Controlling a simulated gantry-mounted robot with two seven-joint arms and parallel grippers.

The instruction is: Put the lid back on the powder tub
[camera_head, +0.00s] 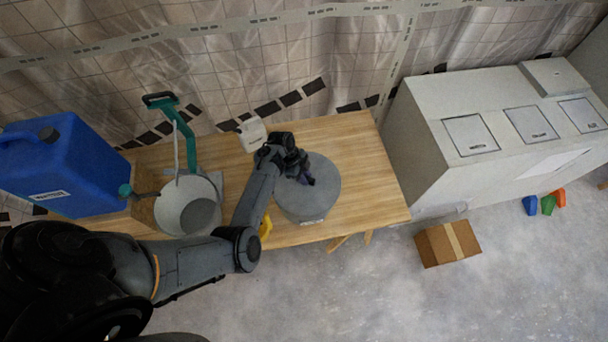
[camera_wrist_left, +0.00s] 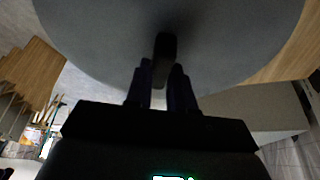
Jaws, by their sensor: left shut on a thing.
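The grey round lid (camera_head: 325,180) is over the powder tub (camera_head: 308,217) on the wooden table; only a strip of the tub's side with a small label shows below the lid. I cannot tell whether the lid rests on the rim or hangs just above it. My left gripper (camera_head: 307,178) is at the middle of the lid, shut on its dark handle. In the left wrist view the two fingers (camera_wrist_left: 160,88) hold the handle (camera_wrist_left: 165,50), with the grey lid (camera_wrist_left: 230,40) filling the top. My right gripper is in neither view.
The wooden table (camera_head: 375,180) is clear right of the tub. Left of my arm are a pale bucket (camera_head: 172,212), a teal stand (camera_head: 190,145) and a blue canister (camera_head: 75,160). A small white item (camera_head: 252,134) is at the back. A cardboard box (camera_head: 447,243) is on the floor.

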